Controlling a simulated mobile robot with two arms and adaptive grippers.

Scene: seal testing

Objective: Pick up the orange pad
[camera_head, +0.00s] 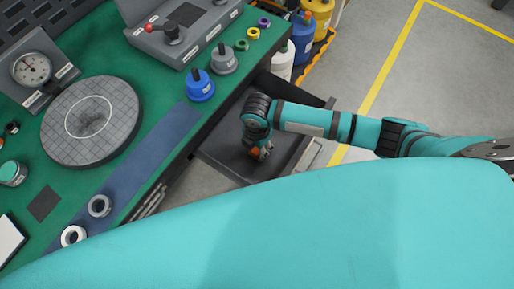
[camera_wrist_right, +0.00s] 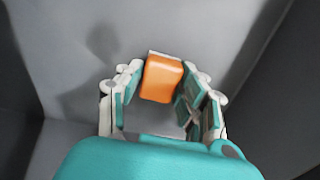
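The orange pad (camera_wrist_right: 161,80) is a small rounded block in the right wrist view, between my right gripper's fingertips. The fingers of my right gripper (camera_wrist_right: 163,76) lie close against both of its sides and look shut on it. In the head view my right gripper (camera_head: 259,151) points down into the open grey drawer (camera_head: 225,153), and a bit of orange shows at its tip. Whether the pad rests on the drawer floor is hard to tell. My left gripper is not in view.
The drawer walls stand close around my right gripper. Bottles (camera_head: 302,35) stand beyond the drawer.

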